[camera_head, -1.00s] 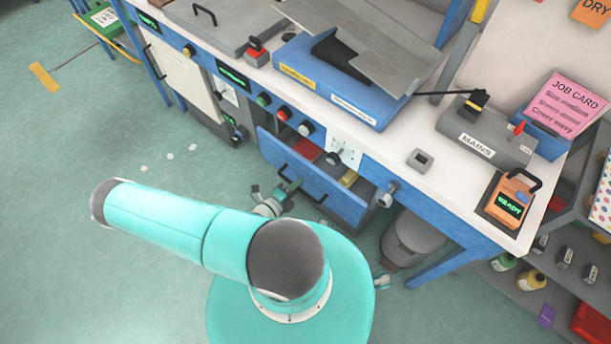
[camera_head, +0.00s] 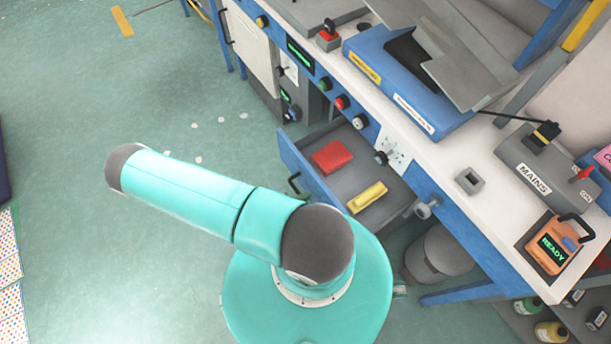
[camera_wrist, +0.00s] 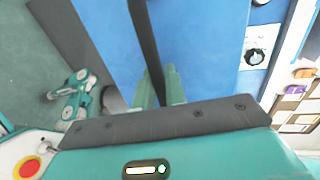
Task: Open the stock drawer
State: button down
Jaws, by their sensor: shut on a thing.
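The stock drawer (camera_head: 300,165) has a blue front and a grey inside, and it stands well out from the bench. A red block (camera_head: 332,157) and a yellow block (camera_head: 367,197) lie in it. One end of its dark handle (camera_head: 294,184) shows in the head view; my arm hides the rest. In the wrist view my gripper (camera_wrist: 163,88) is shut on the dark handle bar (camera_wrist: 147,40), in front of the blue drawer front (camera_wrist: 205,45). My gripper is hidden behind my arm in the head view.
The bench (camera_head: 450,150) carries a blue machine (camera_head: 400,85), a grey MAINS box (camera_head: 540,165) and an orange READY device (camera_head: 553,245). A grey bin (camera_head: 438,255) stands under the bench, right of the drawer.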

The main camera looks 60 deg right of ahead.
jog(key=c, duration=1.5)
grip_release()
jog(key=v, duration=1.3)
jog(key=shift+w+a, duration=0.2)
jog(key=shift+a, duration=0.15)
